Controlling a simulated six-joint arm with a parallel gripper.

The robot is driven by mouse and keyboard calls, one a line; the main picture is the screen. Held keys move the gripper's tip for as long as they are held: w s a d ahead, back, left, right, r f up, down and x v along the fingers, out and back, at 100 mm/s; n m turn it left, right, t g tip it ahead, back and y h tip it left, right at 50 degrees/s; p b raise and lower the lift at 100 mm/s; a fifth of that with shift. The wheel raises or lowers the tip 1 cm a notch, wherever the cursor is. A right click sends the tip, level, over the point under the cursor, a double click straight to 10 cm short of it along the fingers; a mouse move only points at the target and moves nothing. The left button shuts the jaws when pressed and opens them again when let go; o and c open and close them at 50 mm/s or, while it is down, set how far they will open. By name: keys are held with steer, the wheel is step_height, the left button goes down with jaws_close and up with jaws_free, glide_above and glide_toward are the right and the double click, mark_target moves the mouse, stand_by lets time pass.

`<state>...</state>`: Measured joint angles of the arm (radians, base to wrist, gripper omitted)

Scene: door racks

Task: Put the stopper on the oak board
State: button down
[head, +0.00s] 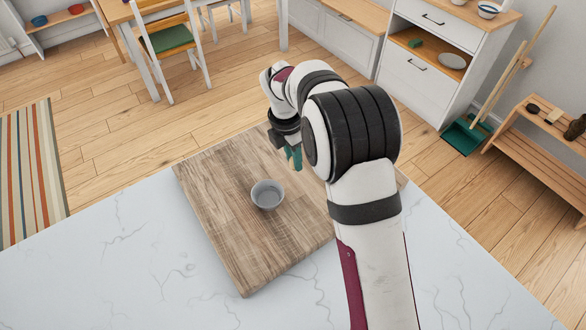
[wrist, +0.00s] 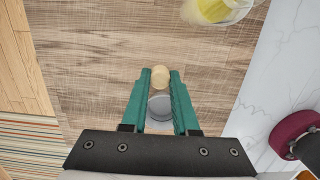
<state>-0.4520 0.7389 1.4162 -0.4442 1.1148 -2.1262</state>
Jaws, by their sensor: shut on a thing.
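My gripper (wrist: 160,80) is shut on the stopper (wrist: 161,77). The stopper's tan round end shows between the green fingertips in the wrist view. A grey rounded part lies just behind it between the fingers; I cannot tell for sure whether it belongs to the stopper. The oak board (head: 232,225) is a wood-grained slab on the white marble counter. In the head view my gripper (head: 293,157) is over the far part of the board, and the stopper is not clear there. The board also fills the middle of the wrist view (wrist: 90,75). The gap beneath the fingers cannot be judged.
A grey bowl (head: 267,195) stands on the board, left of and nearer than my gripper. A clear glass vessel with yellow contents (wrist: 215,10) stands on the board at the wrist view's top edge. The board's left and near parts are bare.

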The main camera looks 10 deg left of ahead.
step_height(320, 180, down, 5)
steer(key=shift+f, duration=0.1)
steer(key=c, duration=0.7)
jaws_free()
